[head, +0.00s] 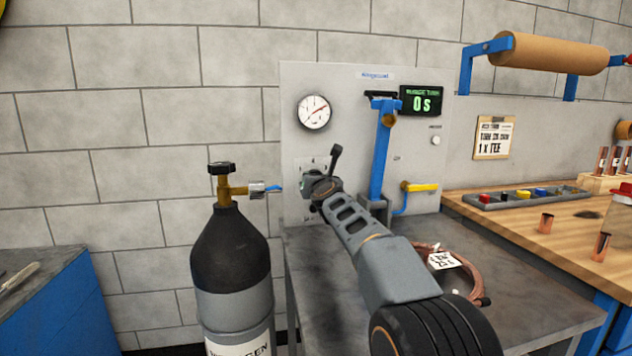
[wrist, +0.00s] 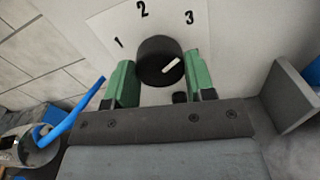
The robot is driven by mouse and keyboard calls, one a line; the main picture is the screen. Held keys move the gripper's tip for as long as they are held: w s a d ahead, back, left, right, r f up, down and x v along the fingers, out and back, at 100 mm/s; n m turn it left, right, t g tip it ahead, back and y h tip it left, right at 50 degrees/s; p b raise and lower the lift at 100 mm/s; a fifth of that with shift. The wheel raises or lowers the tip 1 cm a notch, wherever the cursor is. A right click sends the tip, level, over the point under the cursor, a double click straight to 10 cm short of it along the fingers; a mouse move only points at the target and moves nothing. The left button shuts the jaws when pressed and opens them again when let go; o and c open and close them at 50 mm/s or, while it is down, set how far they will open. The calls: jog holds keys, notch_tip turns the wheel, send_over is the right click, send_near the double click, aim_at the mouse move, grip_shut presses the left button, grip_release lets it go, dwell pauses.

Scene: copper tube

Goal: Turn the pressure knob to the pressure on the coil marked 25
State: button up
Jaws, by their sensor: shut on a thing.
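The black pressure knob (wrist: 152,52) sits on a white plate with the marks 1, 2 and 3 around it. Its white pointer line slants to the upper right, roughly toward the 3. My gripper (wrist: 161,77) has its green fingers on either side of the knob, shut on it. In the head view my gripper (head: 320,187) is at the grey panel and hides the knob. The copper coil (head: 471,280) lies on the grey bench behind my arm, partly hidden. Its white tag (head: 443,260) is too small to read surely.
A round gauge (head: 314,112) is on the panel (head: 350,85), its needle toward the upper right. A display (head: 421,100) reads 0 s. A dark gas cylinder (head: 230,260) stands left of the bench. A blue lever (head: 382,150) stands right of my gripper.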

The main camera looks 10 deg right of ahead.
dwell(0.3)
jog(key=o, duration=0.9)
jog(key=s, duration=0.4)
jog(key=s+b, duration=0.1)
jog(key=s, duration=0.4)
jog(key=s+b, duration=0.1)
jog(key=s, duration=0.3)
jog(key=shift+s+a, duration=0.25)
jog(key=shift+s, duration=0.15)
